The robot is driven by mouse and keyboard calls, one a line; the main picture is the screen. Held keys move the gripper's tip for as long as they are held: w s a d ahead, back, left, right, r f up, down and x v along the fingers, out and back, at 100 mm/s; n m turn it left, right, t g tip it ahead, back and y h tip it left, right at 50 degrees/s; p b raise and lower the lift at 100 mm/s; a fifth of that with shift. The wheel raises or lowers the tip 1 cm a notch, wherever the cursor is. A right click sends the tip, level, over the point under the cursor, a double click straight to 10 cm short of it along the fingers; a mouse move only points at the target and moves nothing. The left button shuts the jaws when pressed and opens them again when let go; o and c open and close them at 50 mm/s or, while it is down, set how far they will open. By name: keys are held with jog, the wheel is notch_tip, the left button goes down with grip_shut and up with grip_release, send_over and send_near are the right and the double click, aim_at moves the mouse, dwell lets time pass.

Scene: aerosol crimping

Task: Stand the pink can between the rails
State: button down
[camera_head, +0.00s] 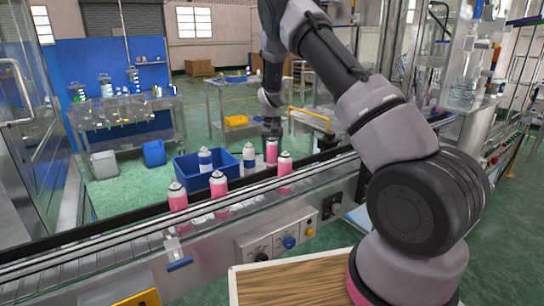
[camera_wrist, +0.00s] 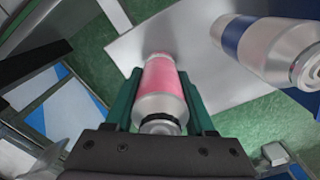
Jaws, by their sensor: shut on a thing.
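My gripper (camera_head: 271,136) is shut on a pink can (camera_head: 271,152), which looks upright beyond the conveyor's far side in the head view. In the wrist view the pink can (camera_wrist: 161,88) sits between the two green fingers, its silver top nearest the camera. The rails (camera_head: 110,235) run along the conveyor from lower left to upper right. Pink cans stand along the conveyor: one at left (camera_head: 178,202), one in the middle (camera_head: 218,188) and one at right (camera_head: 285,172). The held can's base is hidden behind the conveyor in the head view.
A silver can with a blue band (camera_head: 249,156) is just left of the held can; a similar can (camera_wrist: 265,45) shows at upper right in the wrist view. Another blue-banded can (camera_head: 205,158) is at the blue bin (camera_head: 182,171). A control box (camera_head: 275,238) is on the conveyor's near side.

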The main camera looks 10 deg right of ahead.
jog(key=shift+c, duration=1.2)
grip_release()
jog(key=shift+f, duration=0.15)
